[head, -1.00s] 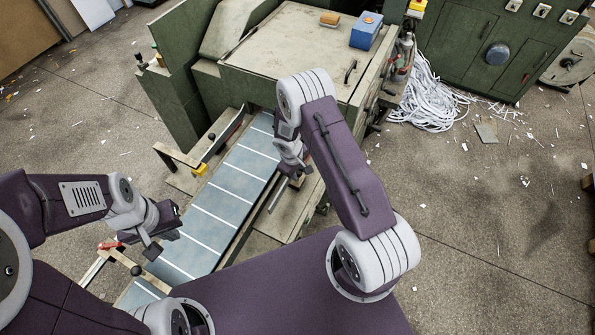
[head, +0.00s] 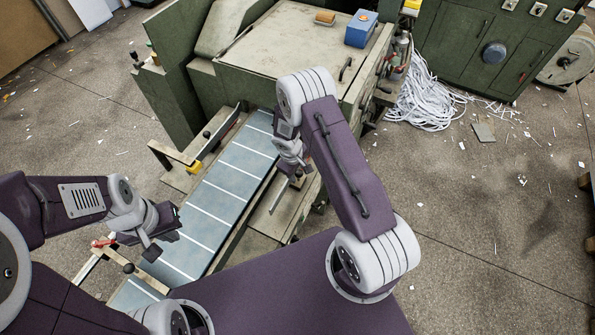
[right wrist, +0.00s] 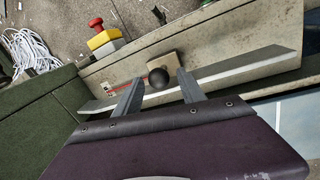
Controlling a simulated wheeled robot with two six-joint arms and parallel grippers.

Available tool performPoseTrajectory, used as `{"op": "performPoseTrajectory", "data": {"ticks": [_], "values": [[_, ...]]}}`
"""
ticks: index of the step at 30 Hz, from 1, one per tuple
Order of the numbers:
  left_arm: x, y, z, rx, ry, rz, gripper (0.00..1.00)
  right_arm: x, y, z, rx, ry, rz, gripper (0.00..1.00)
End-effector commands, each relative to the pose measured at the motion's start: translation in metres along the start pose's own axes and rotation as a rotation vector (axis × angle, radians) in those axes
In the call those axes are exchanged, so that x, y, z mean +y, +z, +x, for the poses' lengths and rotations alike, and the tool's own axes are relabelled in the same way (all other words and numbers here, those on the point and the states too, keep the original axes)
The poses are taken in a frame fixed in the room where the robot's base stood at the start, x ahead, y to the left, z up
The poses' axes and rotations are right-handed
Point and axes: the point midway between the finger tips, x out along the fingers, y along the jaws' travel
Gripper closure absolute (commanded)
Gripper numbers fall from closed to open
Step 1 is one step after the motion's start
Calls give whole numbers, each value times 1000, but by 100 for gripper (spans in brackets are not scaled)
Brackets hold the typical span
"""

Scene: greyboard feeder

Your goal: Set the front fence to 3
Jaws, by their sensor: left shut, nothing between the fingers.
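The feeder bed (head: 216,192) is a blue-grey strip with white cross lines. In the right wrist view, a black ball knob (right wrist: 158,78) sits by a beige block on a pale metal rail (right wrist: 225,72), beside a short red mark. My right gripper (head: 296,180) is over the bed's right side. In the right wrist view its fingers (right wrist: 158,92) are apart, one on each side of the knob; contact cannot be told. Any fence numbers are unreadable. My left gripper (head: 150,250) is shut and empty above the bed's near left edge.
A bar with a black knob (head: 128,268) and red handle crosses the bed's near end. Another knobbed bar (head: 206,134) stands at the far left. The green machine (head: 165,105) rises behind. A red-and-yellow stop button (right wrist: 102,36) is near the rail.

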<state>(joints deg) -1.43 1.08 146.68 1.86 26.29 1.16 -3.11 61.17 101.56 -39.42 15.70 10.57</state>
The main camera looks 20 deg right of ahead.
Motion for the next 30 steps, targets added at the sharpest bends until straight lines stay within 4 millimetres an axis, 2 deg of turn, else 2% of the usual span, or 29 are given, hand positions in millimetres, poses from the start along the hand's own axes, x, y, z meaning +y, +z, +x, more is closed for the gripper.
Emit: {"op": "performPoseTrajectory", "data": {"ticks": [14, 17, 25, 30], "values": [[0, 0, 0, 0, 0, 0, 100, 0, -1, -4, 4, 0, 1, 50], [0, 0, 0, 0, 0, 0, 100, 0, -2, -17, 6, 1, 1, 50], [0, 0, 0, 0, 0, 0, 100, 1, 0, -70, 8, 0, 2, 50], [0, 0, 1, 0, 0, 0, 100, 0, 1, -88, 5, -1, 1, 50]]}}
